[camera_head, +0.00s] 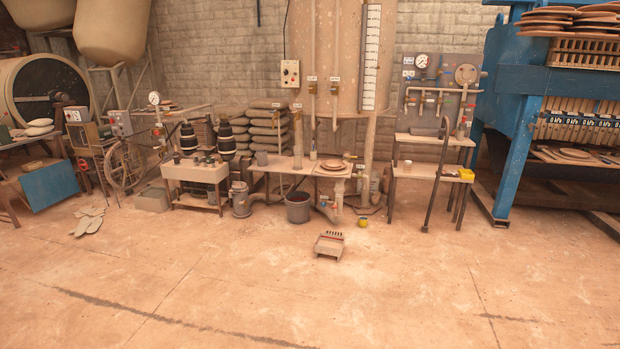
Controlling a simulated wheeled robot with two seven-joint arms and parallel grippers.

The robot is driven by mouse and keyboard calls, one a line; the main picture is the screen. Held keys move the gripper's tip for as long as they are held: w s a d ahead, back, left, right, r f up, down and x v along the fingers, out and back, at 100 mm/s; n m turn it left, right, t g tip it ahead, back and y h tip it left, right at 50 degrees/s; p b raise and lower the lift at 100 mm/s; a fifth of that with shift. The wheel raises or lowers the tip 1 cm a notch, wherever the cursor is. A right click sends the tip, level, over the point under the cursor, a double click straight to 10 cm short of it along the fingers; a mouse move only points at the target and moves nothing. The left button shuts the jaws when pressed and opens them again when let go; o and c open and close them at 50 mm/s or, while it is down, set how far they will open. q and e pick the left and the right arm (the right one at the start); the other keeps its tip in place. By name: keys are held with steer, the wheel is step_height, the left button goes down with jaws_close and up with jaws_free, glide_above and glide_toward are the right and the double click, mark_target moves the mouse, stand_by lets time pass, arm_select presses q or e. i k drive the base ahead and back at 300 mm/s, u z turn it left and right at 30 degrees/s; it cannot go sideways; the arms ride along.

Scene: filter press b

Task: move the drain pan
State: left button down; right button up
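A small beige, shallow box-like thing (328,246) with a row of dark marks along its back edge sits alone on the floor near the middle of the camera_head view. It may be the drain pan, but it is too small to tell. A dark grey bucket (298,210) with a reddish inside stands behind it to the left, below a bench. Neither of my grippers shows in this view.
A low bench (297,164) and a tall column (335,60) stand behind. A sink stand (196,174) is left, and a blue press frame (517,140) is right. Gloves (89,221) lie on the floor at left. The foreground floor is clear.

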mark_target(329, 244)
steer(key=i, duration=2.35)
steer(key=z, duration=0.6)
steer(key=i, duration=2.05)
steer(key=z, duration=0.45)
